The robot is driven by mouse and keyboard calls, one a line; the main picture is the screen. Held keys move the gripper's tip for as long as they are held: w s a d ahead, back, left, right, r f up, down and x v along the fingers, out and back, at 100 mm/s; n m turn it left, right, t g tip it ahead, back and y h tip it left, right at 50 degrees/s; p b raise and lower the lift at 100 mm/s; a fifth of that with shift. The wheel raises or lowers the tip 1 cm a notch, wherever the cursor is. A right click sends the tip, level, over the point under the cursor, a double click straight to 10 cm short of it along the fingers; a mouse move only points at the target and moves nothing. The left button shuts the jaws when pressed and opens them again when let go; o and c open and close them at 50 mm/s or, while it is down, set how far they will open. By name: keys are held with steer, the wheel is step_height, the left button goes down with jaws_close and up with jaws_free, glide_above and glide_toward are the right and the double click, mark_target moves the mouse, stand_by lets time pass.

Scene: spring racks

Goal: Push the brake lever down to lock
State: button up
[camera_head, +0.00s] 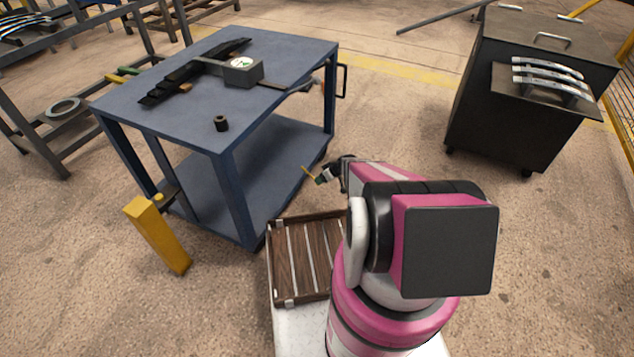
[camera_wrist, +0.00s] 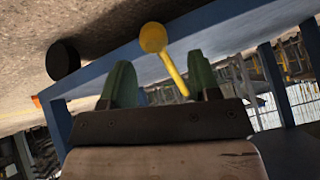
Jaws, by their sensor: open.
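The brake lever (camera_wrist: 172,70) is a thin yellow rod with a round yellow knob at its end. In the wrist view it shows just past my gripper (camera_wrist: 163,84), its rod slanting between the two green fingertips. The fingers are apart, and I cannot tell whether either one touches the lever. In the head view a small yellow rod (camera_head: 308,172) shows at the tip of my gripper (camera_head: 321,180), beside the blue cart (camera_head: 225,165). My arm hides part of this area. The lever's mount on the cart is hard to make out.
A caliper-like tool (camera_head: 205,72) and a small dark cylinder (camera_head: 221,124) lie on the cart top. A yellow post (camera_head: 158,235) stands at the cart's near left. A dark wheel (camera_wrist: 63,60) shows in the wrist view. A dark cabinet (camera_head: 510,110) stands right; open floor separates it from the cart.

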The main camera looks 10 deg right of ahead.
steer(key=v, duration=0.3)
steer(key=shift+s+d+r, duration=0.1)
steer(key=shift+r, duration=0.15)
steer(key=c, duration=0.5)
steer(key=shift+w+d+r, duration=0.1)
steer(key=shift+w+r, duration=0.1)
steer(key=shift+r, duration=0.15)
steer(key=c, duration=0.5)
steer(key=d+r+n+g, duration=0.1)
steer(key=r, duration=0.1)
steer(key=w+d+r+n+g+h, duration=0.1)
steer(key=r, duration=0.2)
steer(key=w+d+r+n+g, duration=0.1)
steer(key=d+r, duration=0.1)
steer(key=shift+w+d+r+h, duration=0.1)
steer(key=shift+w+r+h, duration=0.05)
steer(key=shift+r+h, duration=0.15)
jaws_close()
steer(key=s+x, duration=0.1)
steer(key=x, duration=1.2)
steer(key=shift+s+a+f, duration=0.2)
steer(key=shift+a+f, duration=0.05)
steer(key=shift+a, duration=0.1)
